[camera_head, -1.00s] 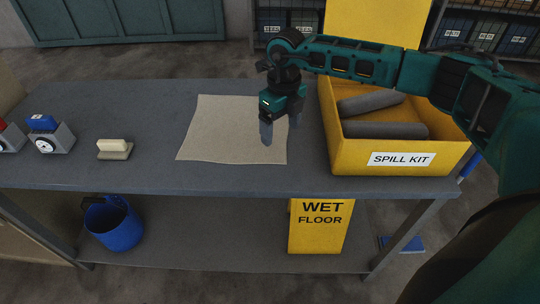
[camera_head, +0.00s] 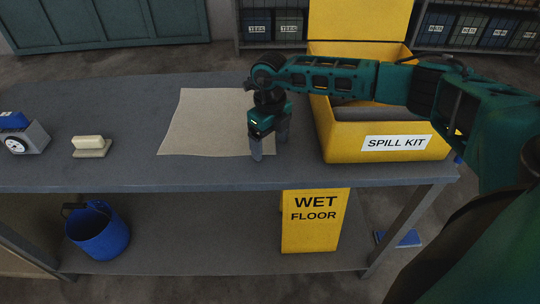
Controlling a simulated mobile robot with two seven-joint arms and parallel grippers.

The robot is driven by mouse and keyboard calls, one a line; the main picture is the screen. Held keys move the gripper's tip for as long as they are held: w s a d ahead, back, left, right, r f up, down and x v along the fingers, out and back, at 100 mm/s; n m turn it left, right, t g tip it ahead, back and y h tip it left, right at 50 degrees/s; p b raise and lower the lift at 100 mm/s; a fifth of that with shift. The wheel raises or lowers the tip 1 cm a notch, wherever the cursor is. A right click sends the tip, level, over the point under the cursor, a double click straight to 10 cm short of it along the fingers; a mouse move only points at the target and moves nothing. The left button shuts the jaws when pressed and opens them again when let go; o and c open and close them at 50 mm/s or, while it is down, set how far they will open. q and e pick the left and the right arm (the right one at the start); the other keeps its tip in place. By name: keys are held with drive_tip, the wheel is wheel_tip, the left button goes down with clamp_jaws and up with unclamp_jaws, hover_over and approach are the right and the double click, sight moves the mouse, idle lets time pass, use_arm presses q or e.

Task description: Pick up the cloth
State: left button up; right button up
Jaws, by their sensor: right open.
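The cloth (camera_head: 205,125) is a flat beige sheet lying on the grey table, left of the spill kit box. My right gripper (camera_head: 270,150) points down over the cloth's right edge, with its fingers apart and nothing between them. The gripper and wrist hide part of the cloth's right side. I cannot tell whether the fingertips touch the table or cloth. My left gripper is not in view.
A yellow spill kit box (camera_head: 340,143) with its lid up stands right of the cloth. A brush (camera_head: 90,147) and a blue-topped device (camera_head: 22,137) sit at left. A blue bucket (camera_head: 98,230) and yellow wet floor sign (camera_head: 314,222) are below. The grey tabletop (camera_head: 120,110) is clear between.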

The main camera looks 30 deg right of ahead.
drive_tip(key=shift+f, duration=0.2)
drive_tip(key=c, duration=0.3)
idle(0.3)
drive_tip(key=c, duration=1.1)
drive_tip(key=shift+r, duration=0.2)
clamp_jaws()
wheel_tip(320, 180, up, 12)
drive_tip(key=p, duration=0.6)
drive_tip(key=shift+f, duration=0.15)
wheel_tip(320, 180, up, 36)
idle(0.4)
